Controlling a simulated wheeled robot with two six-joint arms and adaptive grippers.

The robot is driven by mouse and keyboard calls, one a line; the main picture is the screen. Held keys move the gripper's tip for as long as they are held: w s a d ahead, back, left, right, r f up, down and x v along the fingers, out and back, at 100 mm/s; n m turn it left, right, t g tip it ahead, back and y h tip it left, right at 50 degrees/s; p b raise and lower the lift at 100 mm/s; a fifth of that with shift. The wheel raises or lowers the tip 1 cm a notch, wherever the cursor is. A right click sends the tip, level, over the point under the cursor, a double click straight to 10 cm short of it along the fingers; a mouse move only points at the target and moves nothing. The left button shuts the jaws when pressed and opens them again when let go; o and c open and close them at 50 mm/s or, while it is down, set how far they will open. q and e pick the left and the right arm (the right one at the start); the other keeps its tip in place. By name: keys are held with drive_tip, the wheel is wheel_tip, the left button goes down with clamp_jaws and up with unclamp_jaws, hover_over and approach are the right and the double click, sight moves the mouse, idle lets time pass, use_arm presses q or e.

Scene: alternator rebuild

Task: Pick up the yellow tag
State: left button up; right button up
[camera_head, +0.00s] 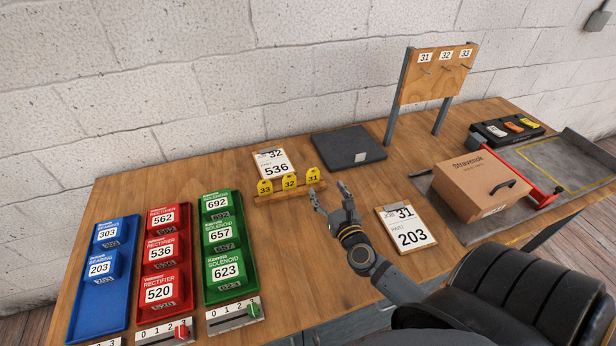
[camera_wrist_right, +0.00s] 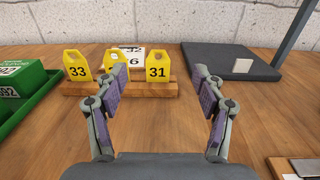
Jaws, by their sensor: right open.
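Three yellow tags stand in a row on a small wooden block (camera_head: 271,199) in the middle of the table: tag 33 (camera_head: 265,188), tag 32 (camera_head: 290,182) and tag 31 (camera_head: 313,176). My right gripper (camera_head: 329,192) is open and empty, just to the right of and nearer than tag 31. In the right wrist view, tag 31 (camera_wrist_right: 157,66) shows between the open fingers, beyond their tips, and tag 33 (camera_wrist_right: 78,66) stands left of the left finger. The left finger partly covers the middle of the row there. My left gripper is not in view.
A clipboard marked 32 and 536 (camera_head: 272,164) lies behind the tags, beside a dark pad (camera_head: 347,149). A clipboard marked 31 and 203 (camera_head: 406,228) lies right of my arm. A green tray (camera_head: 237,282) stands left, and a hook board (camera_head: 436,84) behind.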

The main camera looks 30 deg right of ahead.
drive_tip(key=b, duration=0.4)
approach(313, 176)
drive_tip(key=shift+s+f, duration=0.15)
drive_tip(key=shift+s, duration=0.85)
drive_tip(key=shift+w+f, duration=0.1)
drive_tip(key=shift+f, duration=0.1)
drive_tip(key=shift+w+d+r, duration=0.15)
drive_tip(key=shift+w+r, duration=0.1)
drive_tip(key=shift+w, duration=0.15)
drive_tip(key=x, duration=0.4)
drive_tip(key=shift+f+p, duration=0.1)
drive_tip(key=shift+p, duration=0.25)
drive_tip(key=shift+w, duration=0.3)
drive_tip(key=p+x, duration=0.1)
drive_tip(key=x, duration=0.3)
drive_tip(key=shift+w, duration=0.6)
drive_tip(key=shift+s, duration=0.15)
drive_tip(key=shift+c, duration=1.1)
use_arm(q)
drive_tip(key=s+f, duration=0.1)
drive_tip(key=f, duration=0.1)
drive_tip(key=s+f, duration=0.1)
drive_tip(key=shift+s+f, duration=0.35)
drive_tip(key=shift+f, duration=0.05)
use_arm(e)
drive_tip(key=c, duration=0.7)
